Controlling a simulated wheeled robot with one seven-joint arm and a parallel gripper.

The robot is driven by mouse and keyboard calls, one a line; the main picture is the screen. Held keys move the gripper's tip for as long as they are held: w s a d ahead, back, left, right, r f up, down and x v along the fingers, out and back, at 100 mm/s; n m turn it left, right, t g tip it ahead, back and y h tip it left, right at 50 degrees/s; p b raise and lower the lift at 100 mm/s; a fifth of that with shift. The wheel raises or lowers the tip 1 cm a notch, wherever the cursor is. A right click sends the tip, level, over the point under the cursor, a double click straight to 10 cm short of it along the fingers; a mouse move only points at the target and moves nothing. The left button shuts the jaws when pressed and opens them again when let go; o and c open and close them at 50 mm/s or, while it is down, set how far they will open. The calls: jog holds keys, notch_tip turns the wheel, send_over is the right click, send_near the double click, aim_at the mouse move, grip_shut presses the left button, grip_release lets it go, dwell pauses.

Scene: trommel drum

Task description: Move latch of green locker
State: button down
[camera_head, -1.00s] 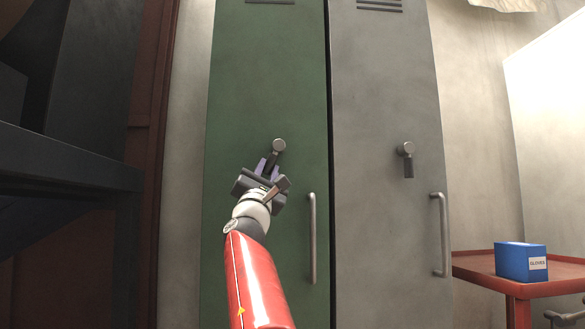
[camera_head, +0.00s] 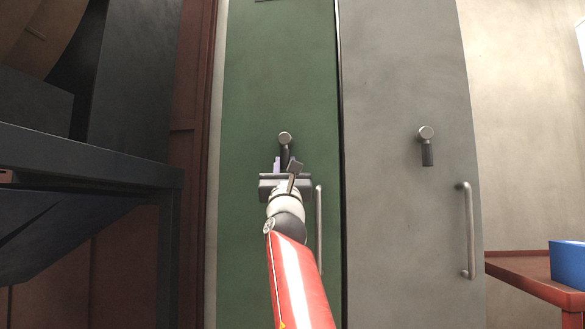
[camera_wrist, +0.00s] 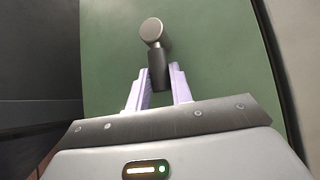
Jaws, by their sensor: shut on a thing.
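The green locker (camera_head: 255,95) stands in the middle of the head view. Its latch (camera_head: 285,140) has a round metal hub with a dark handle hanging down from it. In the wrist view the latch (camera_wrist: 153,33) shows its hub at the top and its dark handle running down between the jaws. My gripper (camera_head: 282,163) is in front of the locker, just below the hub. In the wrist view my gripper (camera_wrist: 160,85) has its two pale purple fingers on either side of the handle, shut on it.
A grey locker (camera_head: 400,90) with its own latch (camera_head: 427,150) and long handle (camera_head: 468,230) stands to the right. The green locker's vertical handle (camera_head: 319,225) is right of my arm. A dark bench (camera_head: 80,155) is at left. A red table (camera_head: 525,270) carries a blue box (camera_head: 568,265).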

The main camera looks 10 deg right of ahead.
jog(key=c, duration=1.3)
grip_release()
jog(key=shift+o, duration=0.2)
